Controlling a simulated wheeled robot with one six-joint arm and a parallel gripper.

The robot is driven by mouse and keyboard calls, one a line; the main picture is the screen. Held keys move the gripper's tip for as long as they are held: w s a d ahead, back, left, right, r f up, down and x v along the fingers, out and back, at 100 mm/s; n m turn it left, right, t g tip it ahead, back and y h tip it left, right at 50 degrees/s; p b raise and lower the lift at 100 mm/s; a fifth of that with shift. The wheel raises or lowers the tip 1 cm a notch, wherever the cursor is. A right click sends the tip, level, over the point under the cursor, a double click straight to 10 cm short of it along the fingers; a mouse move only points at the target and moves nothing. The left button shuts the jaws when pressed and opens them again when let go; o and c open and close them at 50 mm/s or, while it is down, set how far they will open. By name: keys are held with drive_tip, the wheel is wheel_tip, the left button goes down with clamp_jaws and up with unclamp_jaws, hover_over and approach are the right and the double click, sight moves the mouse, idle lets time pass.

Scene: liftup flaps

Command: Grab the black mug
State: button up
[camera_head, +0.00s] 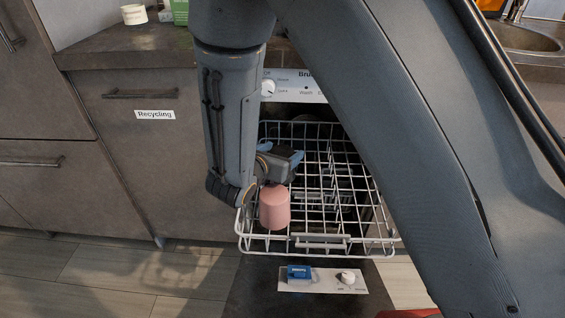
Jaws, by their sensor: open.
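My gripper (290,158) is over the left part of the pulled-out dishwasher rack (345,243), partly hidden by my wrist. Its jaws are open, and I see nothing between them. A pink mug-like cup (275,208) is in the rack just below and in front of my gripper; I cannot tell whether they touch. I cannot make out a clearly black mug. A dark rounded shape (305,119) shows at the back of the rack, too dim to identify. My arm hides the rack's right side.
The open dishwasher door lies below the rack, with a blue piece (300,272) and a white knob (346,277) on its panel. A cabinet labelled Recycling (155,114) stands to the left. A countertop (120,55) carries a white cup (134,14). Floor is clear at the lower left.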

drive_tip(key=x, duration=0.3)
drive_tip(key=shift+f, duration=0.1)
drive_tip(key=c, duration=1.3)
